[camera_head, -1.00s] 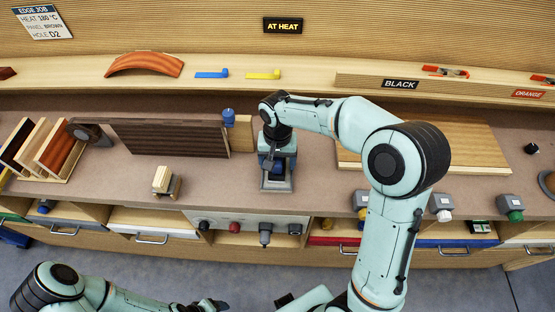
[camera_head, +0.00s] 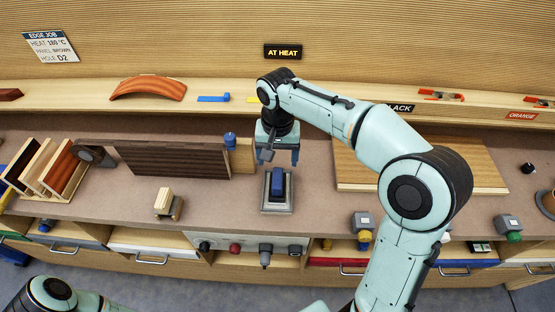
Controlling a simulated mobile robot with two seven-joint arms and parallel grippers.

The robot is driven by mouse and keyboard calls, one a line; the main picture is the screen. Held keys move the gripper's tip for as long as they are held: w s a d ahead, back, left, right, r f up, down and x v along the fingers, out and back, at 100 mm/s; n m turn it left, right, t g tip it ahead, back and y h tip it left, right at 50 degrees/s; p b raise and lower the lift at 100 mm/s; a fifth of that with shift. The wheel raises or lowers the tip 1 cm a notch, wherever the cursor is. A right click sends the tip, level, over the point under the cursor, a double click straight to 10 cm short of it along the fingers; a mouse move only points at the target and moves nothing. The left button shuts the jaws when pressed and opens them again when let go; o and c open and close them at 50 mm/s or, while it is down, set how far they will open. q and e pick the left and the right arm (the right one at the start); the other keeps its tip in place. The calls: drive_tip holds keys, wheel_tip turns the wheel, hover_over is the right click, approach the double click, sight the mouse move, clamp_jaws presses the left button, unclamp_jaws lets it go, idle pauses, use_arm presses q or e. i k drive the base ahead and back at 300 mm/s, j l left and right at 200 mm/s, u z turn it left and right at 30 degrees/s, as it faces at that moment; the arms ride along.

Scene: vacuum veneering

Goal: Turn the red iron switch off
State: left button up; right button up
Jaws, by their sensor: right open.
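A small red switch knob (camera_head: 235,249) sits on the pale control panel (camera_head: 218,243) along the bench front, between a dark knob and a grey one. Its setting is too small to read. My right gripper (camera_head: 281,160) is open and empty, pointing down over the bench, well above and behind the red knob. Just below its fingers a blue-handled block, perhaps the iron (camera_head: 277,184), rests on a grey metal stand (camera_head: 277,208). Part of my left arm shows at the bottom left; its gripper is out of the picture.
A dark brown panel (camera_head: 170,160) stands behind the bench middle, left of my right gripper. A small wood block (camera_head: 163,201) and a veneer rack (camera_head: 45,170) are further left. A sign reads AT HEAT (camera_head: 283,51). Bench between block and stand is clear.

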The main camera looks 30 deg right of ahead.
sight(235, 249)
drive_tip(key=k, duration=1)
